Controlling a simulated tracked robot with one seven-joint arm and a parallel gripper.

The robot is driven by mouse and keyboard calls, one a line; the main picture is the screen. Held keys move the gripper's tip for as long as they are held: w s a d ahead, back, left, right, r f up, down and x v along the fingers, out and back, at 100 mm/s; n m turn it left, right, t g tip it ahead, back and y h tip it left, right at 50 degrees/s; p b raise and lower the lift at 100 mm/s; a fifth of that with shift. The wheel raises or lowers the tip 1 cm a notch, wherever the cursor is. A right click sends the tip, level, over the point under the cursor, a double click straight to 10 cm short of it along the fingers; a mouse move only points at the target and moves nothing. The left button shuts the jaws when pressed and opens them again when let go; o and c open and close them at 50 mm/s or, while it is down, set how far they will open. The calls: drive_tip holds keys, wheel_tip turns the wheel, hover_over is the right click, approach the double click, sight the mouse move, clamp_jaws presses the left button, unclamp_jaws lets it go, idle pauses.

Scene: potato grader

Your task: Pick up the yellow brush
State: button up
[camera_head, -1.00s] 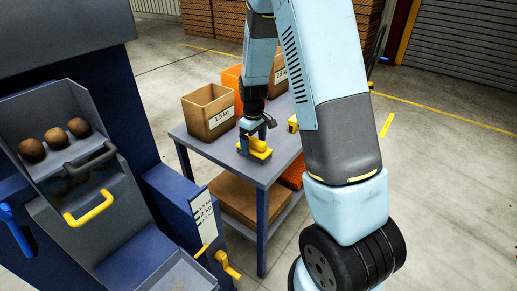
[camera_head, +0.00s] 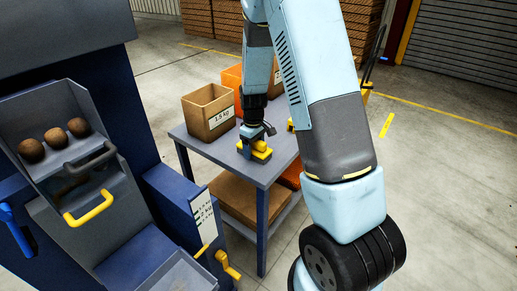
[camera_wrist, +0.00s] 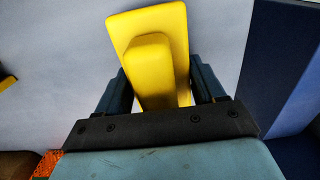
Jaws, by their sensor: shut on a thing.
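The yellow brush (camera_head: 258,152) is at the front part of the blue-grey table top (camera_head: 277,168). In the wrist view the brush (camera_wrist: 150,30) shows as a yellow block with a raised yellow grip between the two dark fingers. My gripper (camera_head: 252,148) points down at the brush, and its fingers are shut on the raised grip, as the wrist view (camera_wrist: 160,88) shows. The brush is at or very close to the table top; I cannot tell whether it touches. The brush's underside is hidden.
A cardboard box marked 1.5 kg (camera_head: 209,113) stands left of my arm, with an orange box (camera_head: 232,76) behind. A blue machine with a potato chute (camera_head: 62,165) stands at the left. Another yellow thing (camera_head: 291,125) is partly hidden by my arm. The table's front corner is clear.

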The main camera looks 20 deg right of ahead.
drive_tip(key=c, duration=0.4)
drive_tip(key=shift+r, duration=0.6)
drive_tip(key=s+r, duration=0.1)
drive_tip(key=r, duration=0.1)
drive_tip(key=s+r, duration=0.2)
drive_tip(key=r, duration=0.1)
drive_tip(key=s+r, duration=0.1)
drive_tip(key=r, duration=0.1)
drive_tip(key=shift+s+r, duration=0.35)
drive_tip(key=shift+s, duration=0.05)
drive_tip(key=s+r, duration=0.1)
drive_tip(key=s, duration=0.2)
drive_tip(key=s+r, duration=0.1)
drive_tip(key=s, duration=0.2)
drive_tip(key=s+r, duration=0.2)
drive_tip(key=s, duration=0.1)
drive_tip(key=shift+s+r, duration=0.1)
